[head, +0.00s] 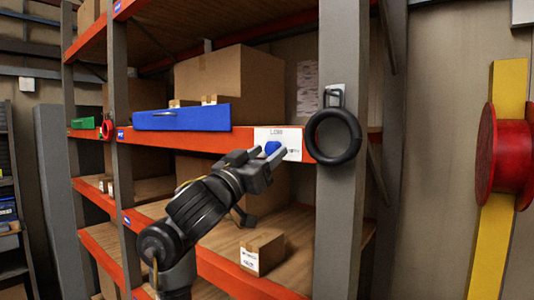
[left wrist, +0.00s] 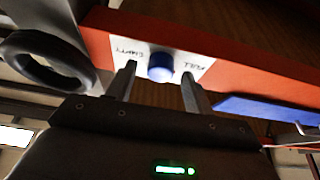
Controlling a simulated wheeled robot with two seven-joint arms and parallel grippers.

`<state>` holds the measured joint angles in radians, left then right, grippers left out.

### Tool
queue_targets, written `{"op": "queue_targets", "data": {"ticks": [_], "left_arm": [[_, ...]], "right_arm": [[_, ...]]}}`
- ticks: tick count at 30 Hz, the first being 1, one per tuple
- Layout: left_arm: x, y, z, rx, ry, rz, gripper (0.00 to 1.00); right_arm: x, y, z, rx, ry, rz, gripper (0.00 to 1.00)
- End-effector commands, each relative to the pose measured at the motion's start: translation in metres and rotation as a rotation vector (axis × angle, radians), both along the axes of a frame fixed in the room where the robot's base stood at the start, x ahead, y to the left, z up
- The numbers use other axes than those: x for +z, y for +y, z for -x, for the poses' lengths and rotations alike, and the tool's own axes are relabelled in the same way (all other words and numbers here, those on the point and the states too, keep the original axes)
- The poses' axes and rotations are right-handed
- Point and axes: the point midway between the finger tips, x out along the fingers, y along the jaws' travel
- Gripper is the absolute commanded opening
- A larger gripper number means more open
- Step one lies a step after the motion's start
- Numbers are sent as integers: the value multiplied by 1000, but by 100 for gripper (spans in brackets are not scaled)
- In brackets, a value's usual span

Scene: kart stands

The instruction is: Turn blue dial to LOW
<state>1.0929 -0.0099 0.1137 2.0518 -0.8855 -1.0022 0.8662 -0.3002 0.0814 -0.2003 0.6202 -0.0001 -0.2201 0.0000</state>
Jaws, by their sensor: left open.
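The blue dial (head: 272,148) sits on a white label plate (head: 296,136) on the orange shelf beam. It also shows in the left wrist view (left wrist: 160,67) as a round blue knob. In that view EMPTY is written left of it and FULL right of it. In the head view a word that looks like LOW stands above it. I cannot tell which mark the dial points to. My left gripper (head: 266,155) is open at the dial, one finger on each side, as the left wrist view (left wrist: 158,77) shows. Contact cannot be told. My right gripper is not in view.
A black ring (head: 333,154) hangs on the grey post right of the dial. A blue bin (head: 181,117) and a large cardboard box (head: 230,85) stand on the shelf. A small box (head: 262,251) stands on the lower shelf. A red reel (head: 504,148) is at far right.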

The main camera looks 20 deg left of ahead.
Motion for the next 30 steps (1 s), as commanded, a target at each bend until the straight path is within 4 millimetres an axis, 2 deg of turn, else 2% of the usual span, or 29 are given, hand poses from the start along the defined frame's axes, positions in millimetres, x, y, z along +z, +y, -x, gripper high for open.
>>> {"op": "queue_targets", "data": {"ticks": [12, 22, 30], "left_arm": [[2, -2, -5, 1, 0, -1, 52], [2, -2, -5, 1, 0, -1, 9], [2, -2, -5, 2, -10, -26, 7]], "right_arm": [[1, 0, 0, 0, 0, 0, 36], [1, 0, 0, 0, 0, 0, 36], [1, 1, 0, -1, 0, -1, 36]]}}
